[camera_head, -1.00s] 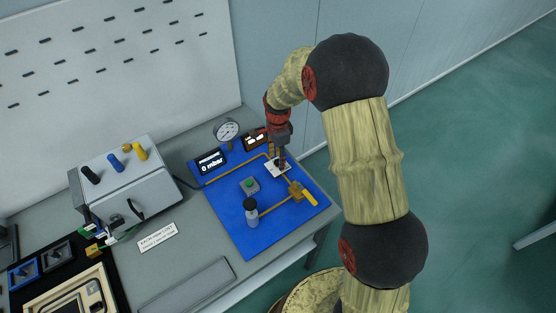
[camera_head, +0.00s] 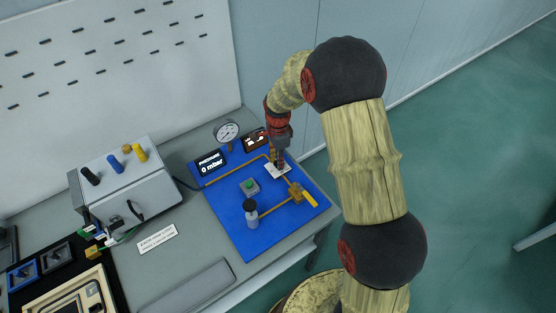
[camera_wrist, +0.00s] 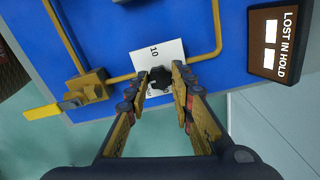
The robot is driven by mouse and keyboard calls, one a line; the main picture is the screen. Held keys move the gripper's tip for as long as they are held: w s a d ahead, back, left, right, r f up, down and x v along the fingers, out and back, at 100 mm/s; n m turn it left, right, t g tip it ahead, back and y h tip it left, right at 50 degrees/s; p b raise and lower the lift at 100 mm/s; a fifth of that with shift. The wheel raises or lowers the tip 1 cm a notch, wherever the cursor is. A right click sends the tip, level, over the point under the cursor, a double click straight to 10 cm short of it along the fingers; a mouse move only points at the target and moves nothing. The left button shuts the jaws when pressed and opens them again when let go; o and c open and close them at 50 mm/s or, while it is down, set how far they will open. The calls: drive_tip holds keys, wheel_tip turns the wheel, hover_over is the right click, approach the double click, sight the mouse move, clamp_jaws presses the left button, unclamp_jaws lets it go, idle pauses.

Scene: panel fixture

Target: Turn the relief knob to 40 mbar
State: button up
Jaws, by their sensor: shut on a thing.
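The relief knob (camera_wrist: 160,76) is small and black and sits on a white scale plate (camera_wrist: 148,56) in the wrist view; a printed "10" shows, other marks are hidden. My gripper (camera_wrist: 160,78) is shut on the knob, with one finger on each side. In the head view my gripper (camera_head: 281,163) comes down onto the white plate (camera_head: 270,172) and hides the knob. The black pressure display (camera_head: 210,163) reads 0 mbar. A round dial gauge (camera_head: 227,132) stands behind it; its reading is too small to tell.
The blue panel (camera_head: 234,226) carries brass pipes, a yellow-handled valve (camera_head: 304,195), a green button box (camera_head: 249,186) and a small grey-capped bottle (camera_head: 251,213). A "LOST IN HOLD" display (camera_wrist: 281,44) is close by. A grey case (camera_head: 126,185) stands left.

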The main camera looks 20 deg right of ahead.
clamp_jaws()
drive_tip(key=shift+n, duration=0.3)
